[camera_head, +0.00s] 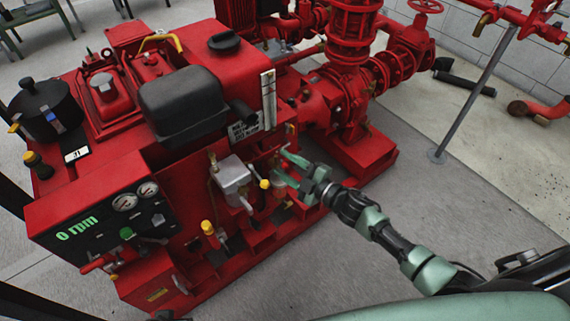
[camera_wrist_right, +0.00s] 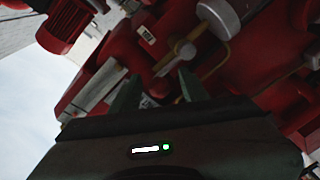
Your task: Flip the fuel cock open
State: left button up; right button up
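My right gripper (camera_head: 292,172) reaches in from the right to the front side of the red engine pumpset (camera_head: 155,165). Its two green fingers are spread apart, and I see nothing held between them. In the right wrist view, the fingers (camera_wrist_right: 158,90) point at a small round metal fitting with a thin lever (camera_wrist_right: 183,48), just beyond the tips. This looks like the fuel cock; I cannot tell whether a finger touches it. In the head view, the gripper largely hides that spot. My left gripper is not in view.
A grey metal housing (camera_head: 233,177) and a yellow knob (camera_head: 264,184) sit just left of the gripper. A gauge panel (camera_head: 105,215) reads 0 rpm. Red pump piping (camera_head: 350,85) stands behind.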

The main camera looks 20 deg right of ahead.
jog(key=shift+a+r, duration=0.1)
jog(key=shift+s, duration=0.25)
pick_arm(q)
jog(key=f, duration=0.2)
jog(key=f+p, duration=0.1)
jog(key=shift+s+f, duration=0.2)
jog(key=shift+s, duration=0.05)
pick_arm(e)
jog(key=v, duration=0.7)
jog(key=shift+d, duration=0.25)
jog(key=shift+s, duration=0.15)
